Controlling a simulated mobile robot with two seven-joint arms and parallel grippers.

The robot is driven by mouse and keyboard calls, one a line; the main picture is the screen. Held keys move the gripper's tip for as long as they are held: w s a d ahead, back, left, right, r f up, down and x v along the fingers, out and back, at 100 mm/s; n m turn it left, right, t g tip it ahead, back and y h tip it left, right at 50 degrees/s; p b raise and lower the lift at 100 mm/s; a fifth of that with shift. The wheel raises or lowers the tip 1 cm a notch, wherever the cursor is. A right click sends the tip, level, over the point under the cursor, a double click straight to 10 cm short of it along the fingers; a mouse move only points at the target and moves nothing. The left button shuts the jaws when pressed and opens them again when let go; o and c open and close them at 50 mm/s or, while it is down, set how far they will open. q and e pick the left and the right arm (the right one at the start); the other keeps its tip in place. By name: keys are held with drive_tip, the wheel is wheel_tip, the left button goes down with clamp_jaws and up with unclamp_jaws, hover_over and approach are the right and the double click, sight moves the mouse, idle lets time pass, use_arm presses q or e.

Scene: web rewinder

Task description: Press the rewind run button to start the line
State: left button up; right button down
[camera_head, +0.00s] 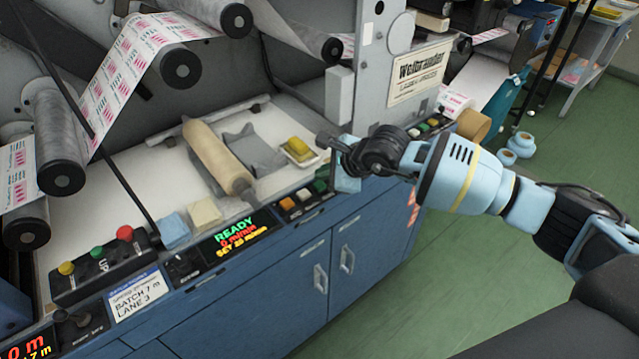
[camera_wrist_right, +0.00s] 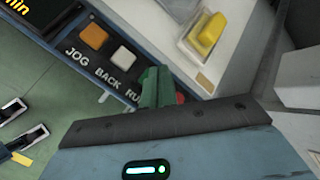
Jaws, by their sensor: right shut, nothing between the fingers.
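The rewind button row sits on the blue cabinet's front ledge. In the wrist view an orange button (camera_wrist_right: 94,36) is above JOG and a white button (camera_wrist_right: 124,56) above BACK. A green button (camera_wrist_right: 156,84) is beside lettering that starts "RU"; its near part is hidden by my gripper. A bit of red (camera_wrist_right: 181,98) shows past it. In the head view the green button (camera_head: 320,186) is just left of my right gripper (camera_head: 346,180), which is shut and empty at the row's right end. Whether it touches a button I cannot tell. My left gripper is not in view.
A display (camera_head: 236,232) reads READY. A tan roll (camera_head: 216,156) and a tray with a yellow item (camera_head: 298,149) lie on the white deck behind the buttons. A grey upright post (camera_head: 375,70) stands behind my gripper. Another button box (camera_head: 100,262) is at left.

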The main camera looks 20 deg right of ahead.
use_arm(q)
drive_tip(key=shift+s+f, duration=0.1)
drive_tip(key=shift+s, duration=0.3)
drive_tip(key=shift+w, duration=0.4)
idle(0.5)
use_arm(e)
drive_tip(key=shift+f, duration=0.1)
drive_tip(key=shift+f, duration=0.35)
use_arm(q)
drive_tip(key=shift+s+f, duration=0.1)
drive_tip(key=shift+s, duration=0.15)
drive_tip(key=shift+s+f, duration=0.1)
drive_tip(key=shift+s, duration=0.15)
